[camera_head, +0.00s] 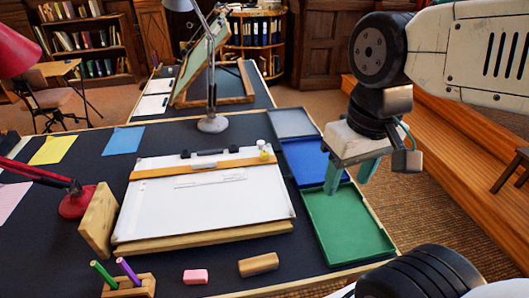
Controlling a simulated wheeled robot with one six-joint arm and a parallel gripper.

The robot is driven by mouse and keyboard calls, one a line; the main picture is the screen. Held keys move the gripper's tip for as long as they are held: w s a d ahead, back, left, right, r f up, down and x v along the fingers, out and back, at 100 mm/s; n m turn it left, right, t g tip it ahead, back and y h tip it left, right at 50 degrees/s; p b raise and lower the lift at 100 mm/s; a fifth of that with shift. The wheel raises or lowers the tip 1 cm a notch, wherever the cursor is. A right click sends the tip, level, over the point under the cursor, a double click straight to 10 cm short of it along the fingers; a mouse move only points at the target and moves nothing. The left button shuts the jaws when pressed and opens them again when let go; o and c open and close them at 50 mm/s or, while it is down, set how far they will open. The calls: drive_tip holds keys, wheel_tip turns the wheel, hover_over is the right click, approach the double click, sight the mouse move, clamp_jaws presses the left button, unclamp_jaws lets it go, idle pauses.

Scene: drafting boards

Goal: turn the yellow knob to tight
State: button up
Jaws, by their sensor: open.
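The yellow knob (264,155) is small and sits near the upper right corner of the white drafting board (205,212), by the right end of the wooden straightedge (190,170). A small white cylinder stands right behind it. The knob's turn position is too small to tell. My gripper (349,182) is open and empty, with teal fingers pointing down. It is to the right of the board and apart from the knob, in front of the blue and green trays in the picture.
A green tray (384,250), a blue tray (287,148) and a grey tray (275,125) line the table's right edge. A grey lamp (212,124) stands behind the board. A pink eraser (195,276), wooden block (258,264) and pen holder (130,289) lie in front.

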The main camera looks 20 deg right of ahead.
drive_tip(key=w+f+n+g, duration=0.1)
drive_tip(key=w+f+g, duration=0.15)
drive_tip(key=w, duration=0.65)
drive_tip(key=w+f+n+g, duration=0.1)
drive_tip(key=w+f, duration=0.3)
drive_tip(key=w, duration=0.5)
drive_tip(key=n+t, duration=0.2)
drive_tip(key=n, duration=0.6)
hover_over(264, 152)
drive_tip(key=f, duration=1)
drive_tip(key=shift+s+f, duration=0.2)
drive_tip(key=shift+f, duration=0.15)
drive_tip(key=shift+n+t, duration=0.25)
drive_tip(key=shift+n, duration=0.25)
drive_tip(key=shift+w+f, duration=0.1)
drive_tip(key=shift+f, duration=0.15)
wheel_tip(264, 152, down, 7)
drive_tip(key=shift+f, duration=0.2)
drive_tip(key=c, duration=1)
